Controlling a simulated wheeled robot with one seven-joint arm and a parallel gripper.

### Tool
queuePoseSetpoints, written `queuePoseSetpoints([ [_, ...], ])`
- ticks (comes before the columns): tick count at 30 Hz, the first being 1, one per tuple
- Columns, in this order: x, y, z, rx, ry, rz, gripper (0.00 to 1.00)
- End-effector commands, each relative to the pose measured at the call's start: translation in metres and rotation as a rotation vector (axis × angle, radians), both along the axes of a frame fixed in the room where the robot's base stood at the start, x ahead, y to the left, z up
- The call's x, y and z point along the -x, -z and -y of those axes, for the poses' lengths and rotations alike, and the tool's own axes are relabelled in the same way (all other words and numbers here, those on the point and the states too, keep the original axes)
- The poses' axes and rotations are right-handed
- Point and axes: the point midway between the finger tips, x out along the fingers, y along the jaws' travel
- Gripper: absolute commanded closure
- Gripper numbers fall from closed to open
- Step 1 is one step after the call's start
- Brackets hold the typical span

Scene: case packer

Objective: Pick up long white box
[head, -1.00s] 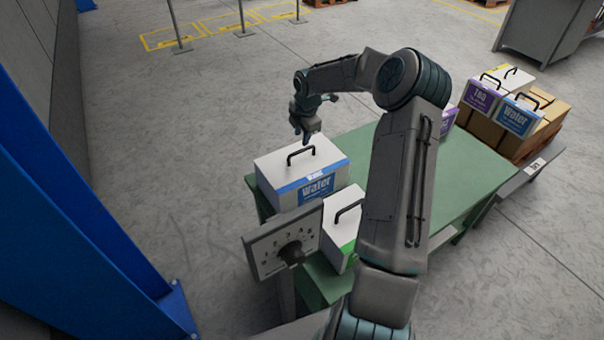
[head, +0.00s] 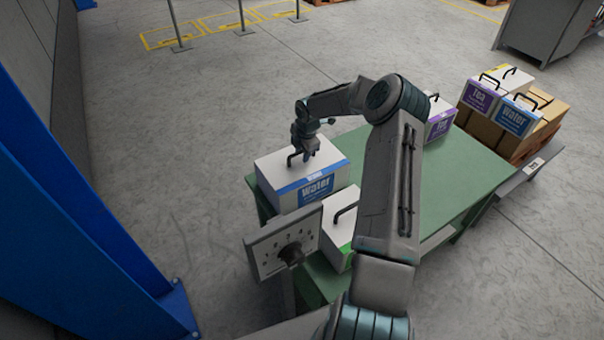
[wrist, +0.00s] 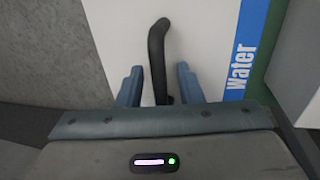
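A long white box (head: 318,163) with a blue band and the word "Water" stands on the left end of the green table. It has a black handle on top, which shows in the wrist view (wrist: 157,55). My gripper (head: 305,150) is right at this handle, pointing down. In the wrist view my gripper (wrist: 160,82) is open, with its two blue fingers on either side of the handle and a gap to each. The handle's far end is under the gripper body.
A white box with a green band (head: 341,222) stands close in front on the green table (head: 455,185). A purple Tea box (head: 440,120) is at the table's back. Boxes on a carton stack stand at right. A grey dial panel (head: 283,243) stands near the front.

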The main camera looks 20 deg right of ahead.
Motion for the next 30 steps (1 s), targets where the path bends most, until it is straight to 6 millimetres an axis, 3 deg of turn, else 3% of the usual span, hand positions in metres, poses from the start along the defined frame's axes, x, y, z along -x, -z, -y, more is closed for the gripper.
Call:
queuePoseSetpoints([
  [2,-0.0001,-0.0002,0.0002,0.000,0.000,0.000,0.67],
  [6,-0.0001,-0.0003,0.0002,0.000,0.000,0.000,1.00],
  [30,-0.0001,-0.0008,0.0003,0.001,0.000,0.001,1.00],
])
